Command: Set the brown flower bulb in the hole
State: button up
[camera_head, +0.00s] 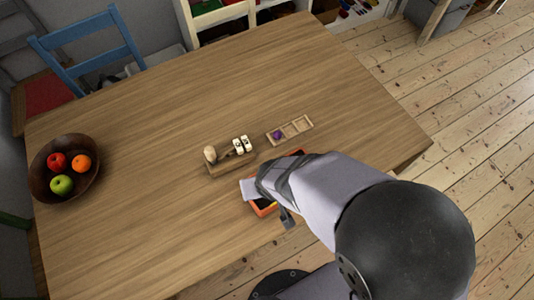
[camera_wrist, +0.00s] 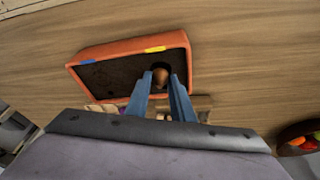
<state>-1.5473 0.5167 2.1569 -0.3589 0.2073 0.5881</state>
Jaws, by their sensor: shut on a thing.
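The brown flower bulb (camera_wrist: 161,76) is between the blue fingertips of my gripper (camera_wrist: 162,84) in the wrist view. My gripper is shut on it. The bulb is over the dark soil of an orange planter box (camera_wrist: 120,47), near the box's right end. A darker round patch, likely the hole, shows right behind the bulb; I cannot tell whether the bulb is above it or partly in it. In the head view my arm covers most of the planter (camera_head: 262,209) and hides the bulb and fingertips.
A wooden holder (camera_head: 231,164) with a pale round item and white blocks stands just behind the planter. A small wooden tray (camera_head: 300,124) holds a purple thing (camera_head: 278,134). A fruit bowl (camera_head: 88,187) is at the far left. The table's middle is clear.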

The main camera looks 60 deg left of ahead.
jog(key=shift+f+b, duration=0.75)
jog(key=o, duration=1.1)
jog(key=shift+r, duration=0.1)
jog(key=shift+r, duration=0.15)
jog(key=shift+r+p, duration=3)
jog(key=shift+r, duration=0.35)
